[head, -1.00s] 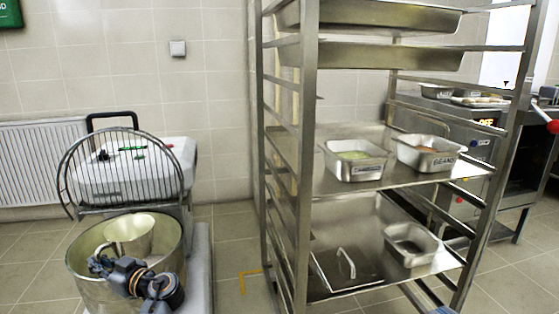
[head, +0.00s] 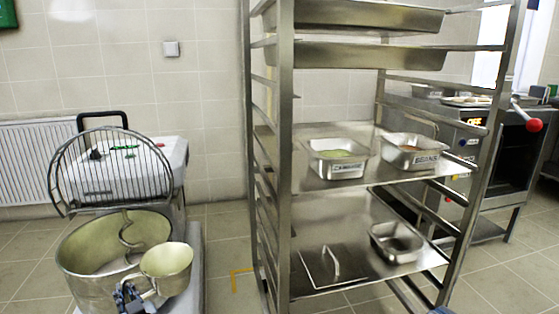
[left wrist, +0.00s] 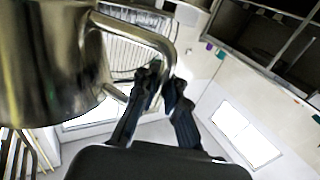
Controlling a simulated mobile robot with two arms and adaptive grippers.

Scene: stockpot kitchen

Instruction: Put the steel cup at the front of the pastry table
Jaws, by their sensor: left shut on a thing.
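The steel cup (head: 168,282) is at the lower left of the head view, upright with its open mouth showing a pale inside. It appears in front of the right rim of the mixer bowl. My left gripper (head: 128,296) is shut on its handle, at the cup's left side. In the left wrist view the cup (left wrist: 45,65) fills the upper left, and the gripper's fingertips (left wrist: 167,85) are on its handle. I cannot make out the pastry table.
The mixer bowl (head: 85,245) stands under a wire guard (head: 110,170) at left. A steel rack (head: 285,150) holds food pans and a lid (head: 318,270). An oven (head: 500,150) stands at far right. Bare floor (head: 225,230) shows between mixer and rack.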

